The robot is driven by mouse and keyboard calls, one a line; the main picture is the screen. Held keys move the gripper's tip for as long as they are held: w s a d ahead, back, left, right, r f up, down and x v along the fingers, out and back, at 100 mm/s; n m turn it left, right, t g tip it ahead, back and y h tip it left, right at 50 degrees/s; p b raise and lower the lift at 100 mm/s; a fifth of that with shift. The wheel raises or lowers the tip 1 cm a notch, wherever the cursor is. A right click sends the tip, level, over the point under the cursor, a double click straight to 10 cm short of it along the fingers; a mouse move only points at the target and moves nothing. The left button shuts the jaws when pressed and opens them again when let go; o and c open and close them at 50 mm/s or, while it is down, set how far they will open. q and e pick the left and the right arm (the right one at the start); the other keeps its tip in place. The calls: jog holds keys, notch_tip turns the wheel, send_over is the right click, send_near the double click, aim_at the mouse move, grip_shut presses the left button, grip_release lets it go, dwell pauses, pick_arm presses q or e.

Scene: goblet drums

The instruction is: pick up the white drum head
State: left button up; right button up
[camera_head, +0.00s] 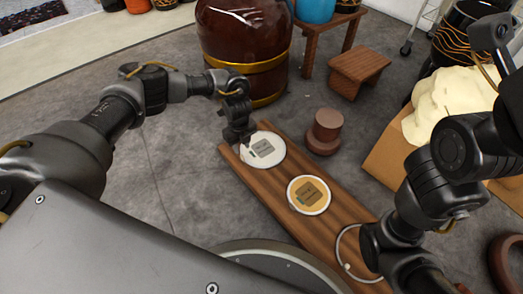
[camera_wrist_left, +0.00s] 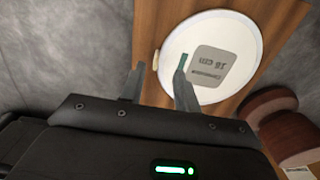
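The white drum head (camera_head: 265,152) is a flat white disc with a grey printed label. It lies at the far left end of a wooden bench (camera_head: 266,188). The white drum head (camera_wrist_left: 240,40) also shows in the left wrist view, its label reading 18 cm. My left gripper (camera_head: 246,147) is over the left edge of the disc. In the left wrist view my left gripper (camera_wrist_left: 159,72) is open, its fingers either side of the disc's left rim, with nothing held. I cannot tell whether they touch it.
A tan-centred drum head (camera_head: 309,195) and a thin ring (camera_head: 344,265) lie further along the bench. A brown spool-shaped piece (camera_head: 326,130) stands beside it. A large brown drum (camera_head: 243,40) stands behind. A box with cream cloth (camera_head: 445,105) is at the right. Grey floor lies clear to the left.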

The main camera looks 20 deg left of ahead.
pick_arm(q)
jog(key=f+b, duration=0.4)
jog(key=shift+s+a+f, duration=0.1)
jog(key=shift+s+f, duration=0.1)
jog(key=shift+f, duration=0.4)
jog(key=shift+r, duration=0.1)
grip_shut()
